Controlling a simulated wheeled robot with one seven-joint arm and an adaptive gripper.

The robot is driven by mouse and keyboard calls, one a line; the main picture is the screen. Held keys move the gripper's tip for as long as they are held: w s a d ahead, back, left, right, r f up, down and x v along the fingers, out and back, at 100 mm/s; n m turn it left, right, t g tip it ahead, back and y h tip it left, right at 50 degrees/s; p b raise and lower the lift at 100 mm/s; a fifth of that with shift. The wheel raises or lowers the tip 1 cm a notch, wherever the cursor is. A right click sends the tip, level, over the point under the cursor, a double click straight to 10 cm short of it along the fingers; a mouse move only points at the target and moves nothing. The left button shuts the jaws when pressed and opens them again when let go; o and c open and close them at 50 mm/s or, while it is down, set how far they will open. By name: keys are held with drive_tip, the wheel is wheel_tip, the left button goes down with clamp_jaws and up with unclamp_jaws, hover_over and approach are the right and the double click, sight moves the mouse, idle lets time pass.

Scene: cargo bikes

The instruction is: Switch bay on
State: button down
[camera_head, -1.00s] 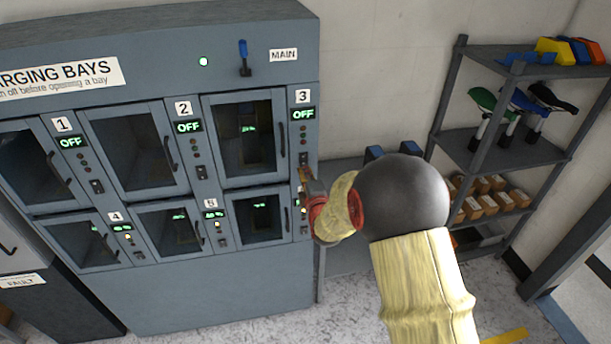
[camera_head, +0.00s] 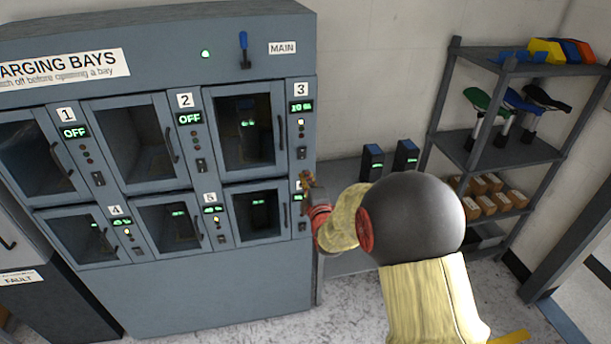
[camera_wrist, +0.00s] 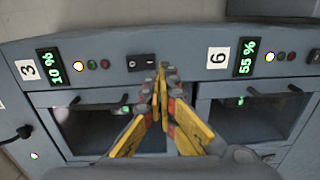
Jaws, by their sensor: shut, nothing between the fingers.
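The charging cabinet (camera_head: 210,290) has bays with small displays and rocker switches. The bay 3 display (camera_head: 301,107) reads 10 % and an amber lamp (camera_head: 301,122) below it is lit; the wrist view also shows this display (camera_wrist: 54,67). The bay 3 switch (camera_wrist: 141,62) is a black rocker on the panel; it also shows in the head view (camera_head: 304,153). My gripper (camera_wrist: 162,72) is shut and empty, its tips just beside that switch; whether they touch it I cannot tell. The gripper (camera_head: 306,180) partly hides the bay 6 panel in the head view.
The bay 1 display (camera_head: 75,132) and bay 2 display (camera_head: 189,118) read OFF. The bay 6 display (camera_wrist: 246,61) reads 55 %. A blue MAIN lever (camera_head: 244,48) is above. Two dark battery packs (camera_head: 373,160) stand on a bench to the right, near a shelf rack (camera_head: 470,140).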

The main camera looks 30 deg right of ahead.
drive_tip(key=f+v, duration=0.1)
drive_tip(key=v, duration=0.6)
drive_tip(key=shift+s+f+p, duration=0.15)
drive_tip(key=shift+s+p, duration=0.25)
drive_tip(key=shift+s, duration=0.05)
drive_tip(key=shift+a, duration=0.1)
drive_tip(key=s+f+m+g+y, duration=0.1)
drive_tip(key=s+f+m+g, duration=0.15)
drive_tip(key=f, duration=0.35)
drive_tip(key=s+f+m+g, duration=0.2)
drive_tip(key=f+m+g, duration=0.1)
drive_tip(key=f, duration=0.2)
drive_tip(key=s+a+f+m+g+y, duration=0.2)
drive_tip(key=s+a+m+g, duration=0.25)
drive_tip(key=s, duration=0.25)
drive_tip(key=s+a+r+m+g+y, duration=0.1)
drive_tip(key=s+a+r+m+g, duration=0.2)
drive_tip(key=s+r, duration=0.45)
drive_tip(key=s+a+r+m+g, duration=0.1)
drive_tip(key=s+a+r+m, duration=0.2)
drive_tip(key=s+a+r, duration=0.45)
drive_tip(key=s+a+r+n+t, duration=0.1)
drive_tip(key=s+a+r+t, duration=0.1)
drive_tip(key=s+r, duration=0.2)
wheel_tip(320, 180, up, 4)
drive_tip(key=shift+f+t+y, duration=0.15)
drive_tip(key=shift+t+y, duration=0.15)
drive_tip(key=shift+y, duration=0.1)
